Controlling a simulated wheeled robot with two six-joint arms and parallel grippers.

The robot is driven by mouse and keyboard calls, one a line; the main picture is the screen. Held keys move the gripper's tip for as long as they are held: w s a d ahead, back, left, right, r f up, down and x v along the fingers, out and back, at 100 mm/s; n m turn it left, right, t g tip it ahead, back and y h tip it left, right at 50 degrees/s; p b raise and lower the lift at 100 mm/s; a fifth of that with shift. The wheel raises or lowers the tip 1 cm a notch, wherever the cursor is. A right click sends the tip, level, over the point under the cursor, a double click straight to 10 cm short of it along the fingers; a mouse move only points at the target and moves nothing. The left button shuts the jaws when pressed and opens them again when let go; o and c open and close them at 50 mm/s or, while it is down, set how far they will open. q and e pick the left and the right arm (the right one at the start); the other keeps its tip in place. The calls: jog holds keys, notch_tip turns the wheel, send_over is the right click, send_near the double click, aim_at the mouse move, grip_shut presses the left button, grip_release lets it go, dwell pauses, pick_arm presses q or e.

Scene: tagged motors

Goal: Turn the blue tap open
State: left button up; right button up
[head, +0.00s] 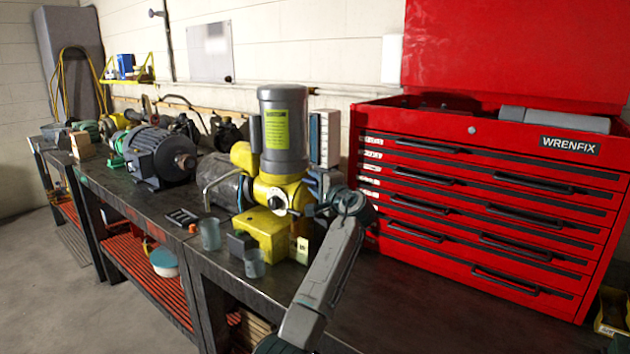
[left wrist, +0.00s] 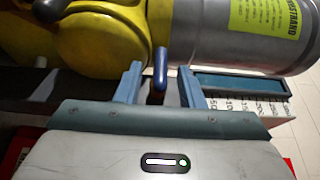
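The blue tap (left wrist: 160,66) shows in the left wrist view as a short blue lever on a dark brownish stem, in front of the yellow pump body (left wrist: 105,40). My left gripper (left wrist: 160,82) is open, with one finger on each side of the lever and a gap to both. In the head view my left gripper (head: 318,190) is at the right side of the yellow and grey motor unit (head: 284,135). The tap is not clearly visible there, hidden by or blending with my gripper. My right gripper is in neither view.
A red tool chest (head: 480,190) stands close to the right of my arm. Two grey cups (head: 210,234) (head: 254,263) stand near the bench's front edge. A dark blue-grey motor (head: 160,155) is further left. A white scale strip (left wrist: 245,104) lies right of my gripper.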

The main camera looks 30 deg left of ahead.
pick_arm(q)
jog(key=shift+w+a, duration=0.1)
jog(key=shift+a, duration=0.15)
jog(key=shift+c, duration=0.4)
grip_shut()
